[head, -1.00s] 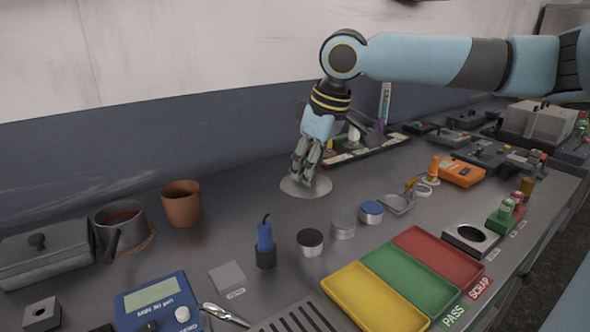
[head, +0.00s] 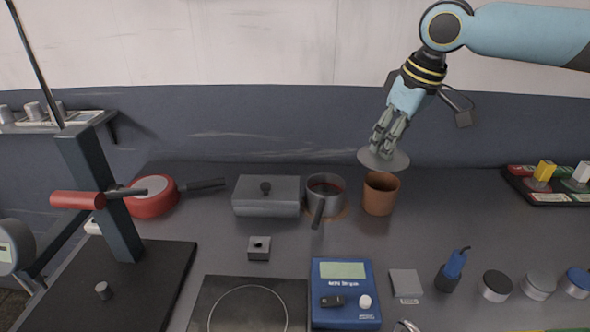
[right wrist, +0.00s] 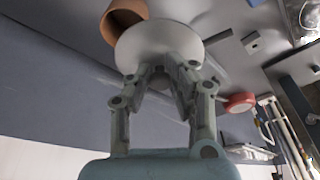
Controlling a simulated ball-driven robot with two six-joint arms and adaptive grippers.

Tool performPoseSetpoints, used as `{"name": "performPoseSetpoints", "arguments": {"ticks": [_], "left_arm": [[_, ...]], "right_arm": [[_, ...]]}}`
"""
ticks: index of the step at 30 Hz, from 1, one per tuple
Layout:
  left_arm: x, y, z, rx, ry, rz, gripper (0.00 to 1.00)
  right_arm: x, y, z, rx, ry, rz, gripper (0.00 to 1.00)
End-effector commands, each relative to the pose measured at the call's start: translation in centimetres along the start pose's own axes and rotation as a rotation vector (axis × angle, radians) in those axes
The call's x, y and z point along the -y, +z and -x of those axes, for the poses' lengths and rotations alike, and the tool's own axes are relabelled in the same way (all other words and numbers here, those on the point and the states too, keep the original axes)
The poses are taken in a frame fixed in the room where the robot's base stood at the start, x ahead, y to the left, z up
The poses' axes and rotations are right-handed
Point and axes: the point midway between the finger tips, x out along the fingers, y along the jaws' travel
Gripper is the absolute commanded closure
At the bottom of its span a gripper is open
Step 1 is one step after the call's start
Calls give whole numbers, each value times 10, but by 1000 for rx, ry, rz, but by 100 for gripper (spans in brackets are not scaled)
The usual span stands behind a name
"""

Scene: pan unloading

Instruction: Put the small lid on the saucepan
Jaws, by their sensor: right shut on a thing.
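The small lid (head: 372,159) is a flat, light grey disc. My right gripper (head: 384,148) is shut on it from above and holds it near the back wall, just behind the terracotta pot. In the right wrist view the lid (right wrist: 158,38) spreads out beyond my fingertips (right wrist: 160,72); its knob is mostly hidden between them. The saucepan (head: 326,199) is a small dark grey pot with reddish contents, open at the top. It stands left of the lid, its handle pointing to the front. I cannot make it out in the right wrist view. My left gripper is not in view.
The terracotta pot (head: 381,196) stands right of the saucepan. A grey lidded box (head: 266,197) is close on its left, and a red pan (head: 153,203) lies farther left. A blue scale (head: 343,304) is in front. A dark stand (head: 95,185) rises at the left.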

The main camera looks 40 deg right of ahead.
Motion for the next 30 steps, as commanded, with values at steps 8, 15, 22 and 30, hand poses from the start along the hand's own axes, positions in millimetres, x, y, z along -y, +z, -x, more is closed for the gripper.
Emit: {"name": "performPoseSetpoints", "arguments": {"ticks": [8,15,22,30], "left_arm": [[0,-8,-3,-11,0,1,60],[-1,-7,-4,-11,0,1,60],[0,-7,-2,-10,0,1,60],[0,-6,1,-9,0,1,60]], "right_arm": [[6,-18,-13,-11,-9,-8,100],[18,-50,-45,-7,-12,-9,100],[27,-84,-82,-2,-6,-5,100],[30,-88,-106,3,-3,-3,100]]}}
